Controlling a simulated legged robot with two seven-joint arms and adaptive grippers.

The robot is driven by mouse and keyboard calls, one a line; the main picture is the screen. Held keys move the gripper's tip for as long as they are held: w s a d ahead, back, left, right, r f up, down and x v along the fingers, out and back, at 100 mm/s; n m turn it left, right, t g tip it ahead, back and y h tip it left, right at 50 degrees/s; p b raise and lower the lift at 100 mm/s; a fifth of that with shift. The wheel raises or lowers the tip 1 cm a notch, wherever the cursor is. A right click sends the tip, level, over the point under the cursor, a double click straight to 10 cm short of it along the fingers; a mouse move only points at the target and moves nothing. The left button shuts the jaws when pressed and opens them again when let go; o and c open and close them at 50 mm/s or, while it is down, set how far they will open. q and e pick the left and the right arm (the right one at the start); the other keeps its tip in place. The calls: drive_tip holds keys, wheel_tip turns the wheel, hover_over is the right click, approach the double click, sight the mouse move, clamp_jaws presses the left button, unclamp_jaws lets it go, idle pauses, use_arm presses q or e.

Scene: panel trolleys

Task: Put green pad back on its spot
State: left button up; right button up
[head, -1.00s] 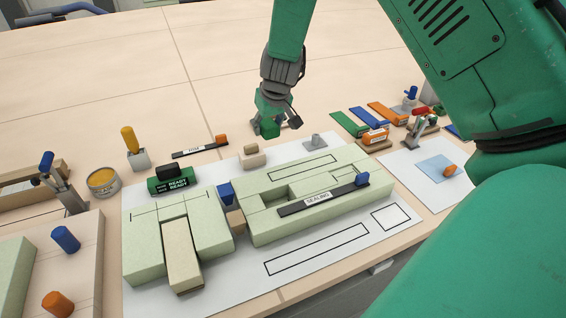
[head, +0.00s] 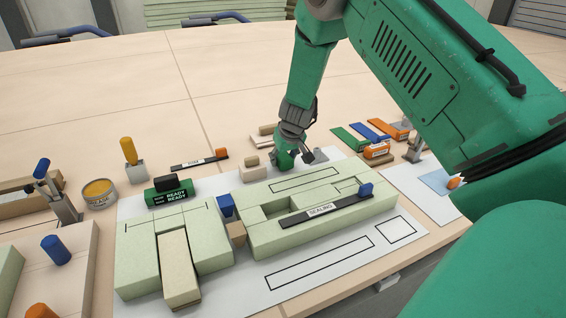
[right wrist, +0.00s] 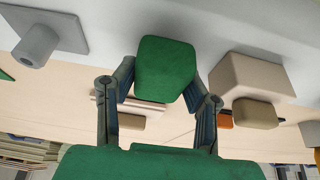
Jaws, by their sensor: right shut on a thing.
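In the right wrist view a green pad (right wrist: 165,68), a small rounded block, sits between the two fingers of my right gripper (right wrist: 162,88), which is shut on it. In the head view my right gripper (head: 287,160) hangs pointing down at the back edge of the pale green panel (head: 300,215), beside a small beige block (head: 251,165). The pad cannot be made out apart from the green hand there. Which spot belongs to the pad is not clear. A flat green strip (head: 349,138) lies at the back right. My left gripper is not in view.
A grey post (head: 320,154) stands close to the right gripper. A dark bar marked SEALING (head: 325,210) lies on the panel. A green READY block (head: 168,194), a tin (head: 98,193) and a yellow-handled peg (head: 129,151) stand left.

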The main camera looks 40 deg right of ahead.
drive_tip(key=shift+d+f, duration=0.15)
drive_tip(key=shift+f, duration=0.3)
drive_tip(key=shift+d, duration=0.25)
drive_tip(key=o, duration=0.9)
drive_tip(key=shift+d+f, duration=0.15)
drive_tip(key=shift+d, duration=0.1)
drive_tip(key=shift+o, duration=1.1)
drive_tip(key=shift+d, duration=0.2)
drive_tip(key=shift+a, duration=0.35)
drive_tip(key=shift+a+r, duration=0.2)
drive_tip(key=shift+r, duration=0.15)
use_arm(q)
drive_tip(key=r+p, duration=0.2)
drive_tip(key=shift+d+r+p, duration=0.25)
drive_tip(key=shift+p, duration=0.05)
use_arm(e)
drive_tip(key=v, duration=1.1)
drive_tip(key=shift+s+r, duration=0.2)
drive_tip(key=shift+r, duration=0.1)
